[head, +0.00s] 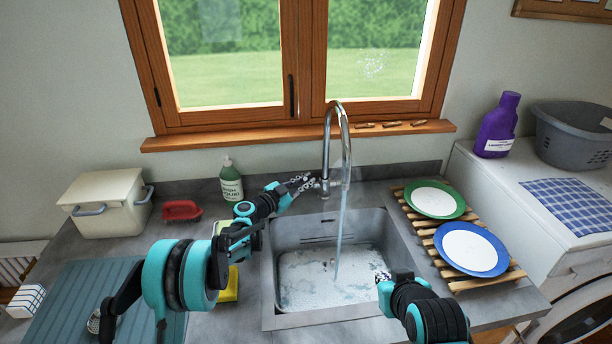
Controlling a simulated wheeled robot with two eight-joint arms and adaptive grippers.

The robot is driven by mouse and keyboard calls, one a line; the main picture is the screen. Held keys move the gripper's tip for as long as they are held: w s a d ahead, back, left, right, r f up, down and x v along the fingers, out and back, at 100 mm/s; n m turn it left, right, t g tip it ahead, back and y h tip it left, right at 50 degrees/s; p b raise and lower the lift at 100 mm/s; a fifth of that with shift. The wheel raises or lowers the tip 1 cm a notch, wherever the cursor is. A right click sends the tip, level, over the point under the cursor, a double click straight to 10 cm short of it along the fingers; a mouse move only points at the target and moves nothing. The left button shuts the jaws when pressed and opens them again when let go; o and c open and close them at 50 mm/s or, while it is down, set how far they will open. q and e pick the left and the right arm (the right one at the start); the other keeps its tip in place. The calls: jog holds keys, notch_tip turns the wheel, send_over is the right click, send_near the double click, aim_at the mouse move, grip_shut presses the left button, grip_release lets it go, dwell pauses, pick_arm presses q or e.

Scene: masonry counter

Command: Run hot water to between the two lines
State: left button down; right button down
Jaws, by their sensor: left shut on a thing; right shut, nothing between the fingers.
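The chrome tap (331,125) arches over the sink (384,235) at the back. A stream of water (341,225) falls from its spout into the basin. Pale, foamy water (315,280) covers the sink floor. Short dark marks show on the sink's back wall; I cannot tell whether they are the two lines. My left gripper (301,184) is shut on the tap's handle (314,183) on the left side of the tap. My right gripper (382,277) is shut and empty over the sink's right front part. Water temperature cannot be seen.
A green soap bottle (231,182), red brush (182,210) and cream box (104,203) stand left. A yellow sponge (231,284) is partly hidden by my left arm. A slatted rack (425,233) holds a green-rimmed plate (434,199) and a blue-rimmed plate (470,249) on the right.

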jog(key=w+a+r+n+t+y, duration=0.2)
jog(key=w+a+r+t, duration=0.1)
jog(key=w+a+r, duration=0.6)
jog(key=w+a+r+n+t+y, duration=0.2)
jog(key=w+a+r, duration=0.45)
jog(key=w, duration=0.35)
jog(key=w+a+f+m+g+h, duration=0.1)
jog(key=w+f+m, duration=0.1)
jog(key=w+f, duration=0.2)
jog(key=w+a+f+m+g+h, duration=0.1)
jog(key=w+f+m, duration=0.1)
jog(key=w, duration=0.8)
jog(key=w+a+f+m+g+h, duration=0.1)
jog(key=w+f+m, duration=0.1)
jog(key=w+f, duration=0.3)
jog(key=shift+w+a+f+g, duration=0.1)
jog(key=shift+w+f+g, duration=0.1)
jog(key=shift+w, duration=0.4)
jog(key=shift+w+f+g, duration=0.15)
jog(key=shift+w+g, duration=0.05)
jog(key=shift+w, duration=0.4)
jog(key=shift+w+a+f, duration=0.1)
jog(key=shift+w+f, duration=0.1)
jog(key=shift+f, duration=0.15)
jog(key=shift+s+f, duration=0.55)
jog(key=shift+s, duration=0.25)
jog(key=shift+s+f, duration=0.5)
jog(key=shift+s, duration=0.25)
